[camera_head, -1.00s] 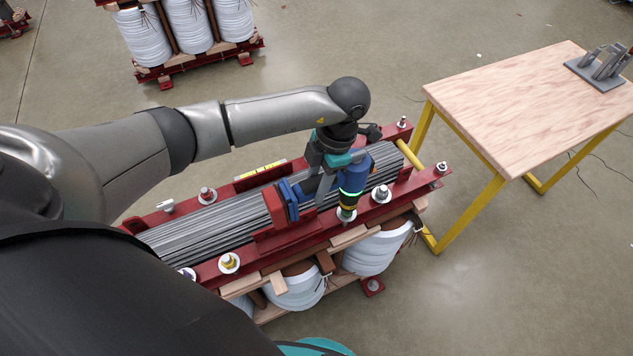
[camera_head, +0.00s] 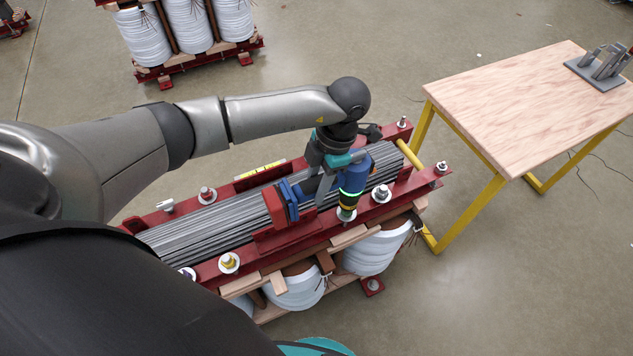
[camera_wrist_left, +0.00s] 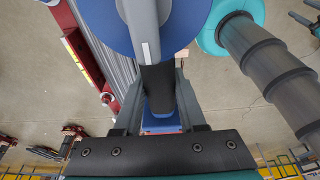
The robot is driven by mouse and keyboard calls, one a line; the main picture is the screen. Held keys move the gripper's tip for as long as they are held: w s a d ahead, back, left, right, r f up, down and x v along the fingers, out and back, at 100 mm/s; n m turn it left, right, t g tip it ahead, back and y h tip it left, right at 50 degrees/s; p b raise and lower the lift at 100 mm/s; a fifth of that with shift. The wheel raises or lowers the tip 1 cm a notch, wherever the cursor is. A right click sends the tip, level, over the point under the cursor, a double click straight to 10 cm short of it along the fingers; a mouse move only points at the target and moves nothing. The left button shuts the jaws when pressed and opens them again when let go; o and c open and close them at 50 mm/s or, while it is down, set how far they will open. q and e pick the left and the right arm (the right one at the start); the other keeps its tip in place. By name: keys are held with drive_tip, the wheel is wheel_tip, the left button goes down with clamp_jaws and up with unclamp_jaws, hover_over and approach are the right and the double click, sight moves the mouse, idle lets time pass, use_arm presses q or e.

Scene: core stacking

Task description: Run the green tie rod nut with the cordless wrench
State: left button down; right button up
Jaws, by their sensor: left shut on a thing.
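The cordless wrench (camera_head: 353,178) has a blue body with a glowing green ring low on it. It points nose down over the near red beam of the core. My left gripper (camera_head: 322,188) is shut on its dark handle, which also shows between the fingers in the left wrist view (camera_wrist_left: 158,88). The wrench nose meets a pale washer (camera_head: 347,215) on the beam. The green nut is not clearly visible; the nose covers that spot. My right gripper is out of view.
The laminated core (camera_head: 190,232) lies between red beams with several other nuts, including a yellow one (camera_head: 229,261). White coils (camera_head: 295,287) hang below. A wooden table (camera_head: 520,105) with yellow legs stands right, holding a grey rack (camera_head: 597,72). Floor is clear at lower right.

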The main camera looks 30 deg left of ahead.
use_arm(q)
drive_tip(key=shift+w+f+b, duration=0.1)
drive_tip(key=shift+f+b, duration=1.5)
drive_tip(key=shift+f, duration=0.15)
idle(0.6)
drive_tip(key=shift+f+b, duration=0.35)
drive_tip(key=shift+f, duration=0.15)
idle(3.6)
drive_tip(key=shift+r, duration=0.1)
